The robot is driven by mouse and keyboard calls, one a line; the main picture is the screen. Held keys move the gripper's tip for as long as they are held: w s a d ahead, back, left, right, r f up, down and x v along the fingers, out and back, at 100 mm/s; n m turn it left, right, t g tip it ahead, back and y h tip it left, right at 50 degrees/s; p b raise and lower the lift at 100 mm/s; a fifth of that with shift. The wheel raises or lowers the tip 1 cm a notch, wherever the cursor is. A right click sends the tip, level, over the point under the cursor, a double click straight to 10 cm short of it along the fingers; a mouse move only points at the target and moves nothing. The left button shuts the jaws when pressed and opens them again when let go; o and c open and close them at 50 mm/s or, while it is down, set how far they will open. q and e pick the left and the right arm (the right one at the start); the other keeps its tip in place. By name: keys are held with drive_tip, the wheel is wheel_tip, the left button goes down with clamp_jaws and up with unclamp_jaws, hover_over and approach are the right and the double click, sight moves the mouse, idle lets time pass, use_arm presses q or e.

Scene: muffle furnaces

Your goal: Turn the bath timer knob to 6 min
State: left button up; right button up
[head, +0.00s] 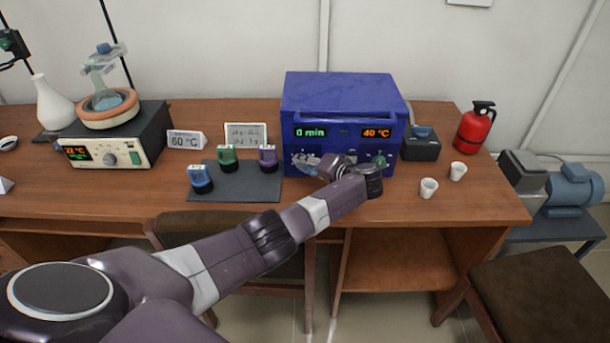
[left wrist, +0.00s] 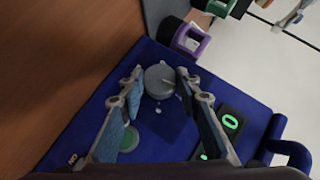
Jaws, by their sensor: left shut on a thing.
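The blue bath (head: 345,95) stands on the desk with its front facing me. Its left display (head: 311,132) reads 0 min and its right display (head: 376,133) reads 40 °C. The grey timer knob (left wrist: 160,80) is on the bath's front panel, with a pale line on its face. My left gripper (head: 314,167) reaches across the front of the bath. In the left wrist view my left gripper (left wrist: 160,77) is shut on the timer knob, one finger on each side. My gripper hides most of the knob in the head view. My right gripper is not in view.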

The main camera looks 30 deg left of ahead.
use_arm(q)
drive_tip(key=shift+w+d+f+m+y+b, duration=0.15)
drive_tip(key=shift+m+y+b, duration=0.35)
drive_tip(key=shift+b, duration=0.55)
drive_tip(key=shift+y+b, duration=0.3)
drive_tip(key=shift+b, duration=0.05)
drive_tip(key=shift+r, duration=0.2)
drive_tip(key=o, duration=1.2)
drive_tip(key=shift+f, duration=0.1)
drive_tip(key=shift+c, duration=0.2)
drive_tip(key=v, duration=1.1)
drive_tip(key=shift+d, duration=0.35)
